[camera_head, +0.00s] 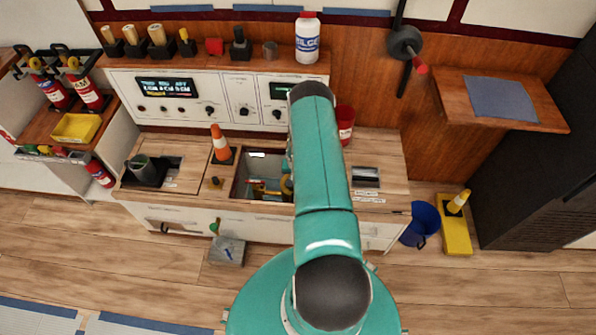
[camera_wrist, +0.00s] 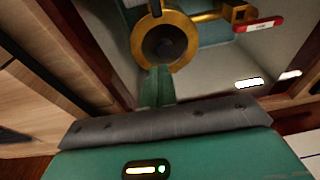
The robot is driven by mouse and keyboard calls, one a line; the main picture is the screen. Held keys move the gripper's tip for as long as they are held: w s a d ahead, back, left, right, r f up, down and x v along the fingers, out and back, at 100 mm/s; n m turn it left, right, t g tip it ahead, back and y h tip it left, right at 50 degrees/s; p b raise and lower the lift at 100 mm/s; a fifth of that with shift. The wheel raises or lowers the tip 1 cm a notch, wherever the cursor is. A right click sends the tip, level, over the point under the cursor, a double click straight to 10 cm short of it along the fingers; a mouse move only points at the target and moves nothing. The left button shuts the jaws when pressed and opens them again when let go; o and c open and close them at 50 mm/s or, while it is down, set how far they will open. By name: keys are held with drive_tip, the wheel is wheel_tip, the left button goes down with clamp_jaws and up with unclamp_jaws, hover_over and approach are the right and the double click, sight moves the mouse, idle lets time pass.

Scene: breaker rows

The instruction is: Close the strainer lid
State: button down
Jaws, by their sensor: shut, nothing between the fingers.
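In the wrist view a brass ring with a dark round centre (camera_wrist: 165,42) lies in the recess in front of my gripper; it looks like the strainer. I cannot tell which part is its lid or how far it stands open. Brass shows at the edge of my arm in the head view (camera_head: 287,185). My gripper (camera_wrist: 158,72) is shut and empty, its green fingertips at the near edge of the ring. I cannot tell whether they touch it.
A brass pipe with a red-handled valve (camera_wrist: 260,25) runs right from the ring.

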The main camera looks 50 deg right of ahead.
wheel_tip(320, 180, up, 8)
drive_tip(key=s+a, duration=0.1)
drive_tip(key=a, duration=0.1)
drive_tip(key=shift+s+a, duration=0.15)
drive_tip(key=shift+s, duration=0.25)
drive_tip(key=w+a+r+n+t, duration=0.15)
drive_tip(key=a+r, duration=0.25)
drive_tip(key=r, duration=0.8)
drive_tip(key=w+a+r+n+h, duration=0.1)
drive_tip(key=w+a+r, duration=0.25)
drive_tip(key=r, duration=0.75)
drive_tip(key=w+a+r+n, duration=0.2)
drive_tip(key=a+r, duration=0.3)
drive_tip(key=r, duration=0.7)
drive_tip(key=s+a+r+n+t, duration=0.1)
drive_tip(key=s+a+r, duration=0.3)
drive_tip(key=a+r, duration=0.3)
drive_tip(key=s+a+r+n, duration=0.2)
drive_tip(key=s+a+r, duration=0.35)
drive_tip(key=r, duration=0.25)
drive_tip(key=s+a+r+n+y, duration=0.1)
drive_tip(key=s+a+r, duration=0.2)
drive_tip(key=s+a, duration=0.2)
drive_tip(key=s+a+r+n+t+y, duration=0.1)
drive_tip(key=s+a+r, duration=0.1)
drive_tip(key=s+a, duration=0.2)
drive_tip(key=s, duration=0.3)
drive_tip(key=shift+s+a+r+n, duration=0.35)
drive_tip(key=shift+a+r, duration=0.05)
drive_tip(key=shift+t, duration=0.25)
